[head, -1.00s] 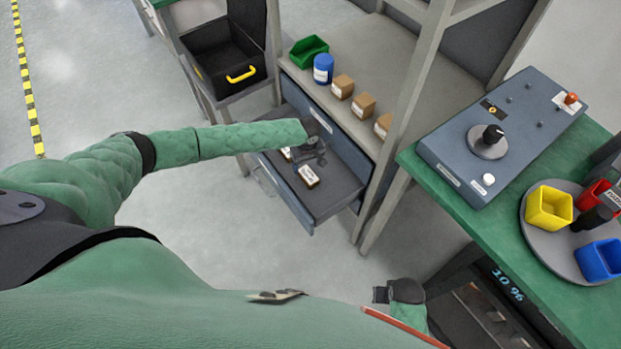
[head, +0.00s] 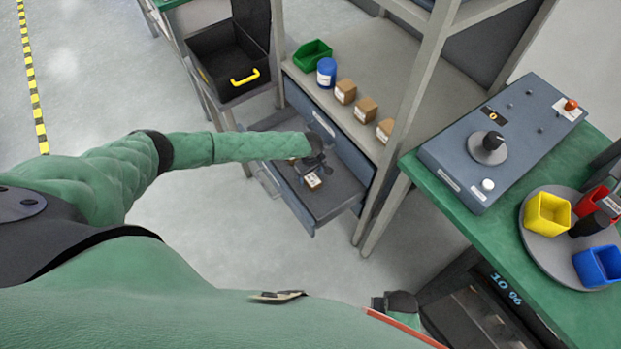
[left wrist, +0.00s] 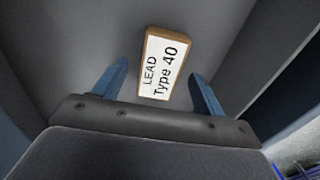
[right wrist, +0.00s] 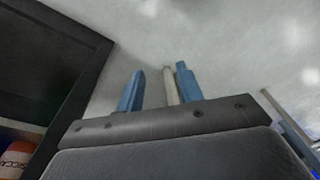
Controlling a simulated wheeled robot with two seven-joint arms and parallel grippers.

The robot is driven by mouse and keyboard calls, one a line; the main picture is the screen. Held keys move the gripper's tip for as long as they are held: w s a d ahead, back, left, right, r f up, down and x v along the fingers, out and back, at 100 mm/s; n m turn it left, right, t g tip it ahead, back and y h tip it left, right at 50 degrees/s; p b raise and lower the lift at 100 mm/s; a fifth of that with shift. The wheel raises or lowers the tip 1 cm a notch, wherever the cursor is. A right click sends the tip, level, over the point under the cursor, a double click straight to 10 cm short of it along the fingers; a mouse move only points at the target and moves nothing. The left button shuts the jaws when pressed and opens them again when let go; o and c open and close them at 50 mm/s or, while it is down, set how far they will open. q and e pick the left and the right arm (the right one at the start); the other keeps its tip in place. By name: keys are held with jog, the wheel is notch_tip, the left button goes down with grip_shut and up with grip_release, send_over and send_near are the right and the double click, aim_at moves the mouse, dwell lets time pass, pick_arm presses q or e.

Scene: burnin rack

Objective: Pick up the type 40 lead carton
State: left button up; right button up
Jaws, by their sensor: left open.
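The type 40 lead carton (left wrist: 163,64), a small tan box with a white label reading "LEAD Type 40", lies in the open drawer. In the head view the carton (head: 313,181) shows just below my left gripper (head: 316,168). In the left wrist view my left gripper (left wrist: 158,72) is open, with one finger on each side of the carton and a gap at both sides. The carton sits slightly tilted between the fingers and is not gripped. My right gripper (right wrist: 160,78) has its fingers apart, away from the drawer, with a pale post seen between them.
The drawer (head: 328,208) is pulled out below a shelf holding a green bin (head: 312,54), a blue canister (head: 326,72) and brown boxes (head: 366,109). A black case (head: 222,72) stands left. A rack post (head: 385,190) and green bench (head: 450,205) stand right.

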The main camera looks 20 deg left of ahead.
pick_arm(q)
jog(key=shift+f, duration=1.15)
pick_arm(e)
jog(key=shift+s+d+f, duration=0.1)
jog(key=shift+s+f, duration=0.1)
jog(key=shift+f, duration=0.35)
jog(key=shift+s+d+f, duration=0.1)
jog(key=shift+s+f, duration=0.1)
jog(key=shift+f, duration=0.3)
pick_arm(q)
jog(key=shift+c, duration=0.2)
jog(key=c, duration=1)
jog(key=shift+c, duration=0.2)
jog(key=shift+r, duration=0.1)
